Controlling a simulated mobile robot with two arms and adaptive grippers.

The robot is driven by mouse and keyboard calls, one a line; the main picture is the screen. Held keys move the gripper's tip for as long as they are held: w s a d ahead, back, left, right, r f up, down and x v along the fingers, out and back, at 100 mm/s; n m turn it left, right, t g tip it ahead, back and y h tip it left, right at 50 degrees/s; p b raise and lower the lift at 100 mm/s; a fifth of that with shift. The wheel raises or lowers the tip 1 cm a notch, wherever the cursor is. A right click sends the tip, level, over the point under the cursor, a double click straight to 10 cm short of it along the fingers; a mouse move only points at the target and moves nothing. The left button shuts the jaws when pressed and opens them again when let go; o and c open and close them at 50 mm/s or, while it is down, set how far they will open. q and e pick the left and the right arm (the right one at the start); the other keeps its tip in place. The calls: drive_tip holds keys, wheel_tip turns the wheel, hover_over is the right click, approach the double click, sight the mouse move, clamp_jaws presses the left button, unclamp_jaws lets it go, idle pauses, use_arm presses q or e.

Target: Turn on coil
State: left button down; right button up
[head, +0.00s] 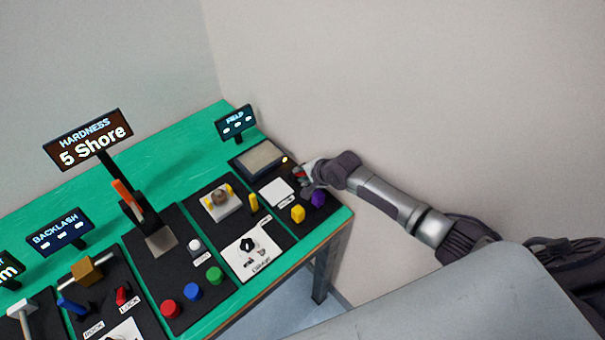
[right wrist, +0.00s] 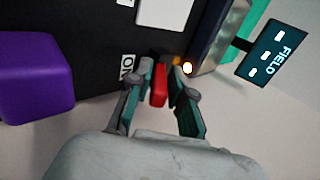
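The coil station is the black panel (head: 273,211) at the table's right end, with a grey plate (head: 260,157) and a FIELD display (head: 236,124). A small red switch lever (right wrist: 159,88) stands between the two fingers of my right gripper (right wrist: 161,72). Narrow gaps seem to show beside the lever, so the fingers look open around it. An ON label (right wrist: 127,67) lies left of the lever. A small lamp (right wrist: 187,67) just right of it glows. In the head view the right gripper (head: 304,173) is at the panel's right edge. My left gripper is out of view.
A purple block (head: 318,199) and a yellow block (head: 298,213) stand close to my right gripper. Other stations with a hardness sign (head: 89,138) and coloured buttons fill the table leftward. A bare wall is behind the right arm.

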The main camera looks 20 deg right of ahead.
clamp_jaws()
drive_tip(key=shift+s+f, duration=0.1)
drive_tip(key=shift+f, duration=0.1)
drive_tip(key=shift+s+f+t+b, duration=0.15)
drive_tip(key=shift+t+b, duration=0.3)
drive_tip(key=shift+t, duration=0.25)
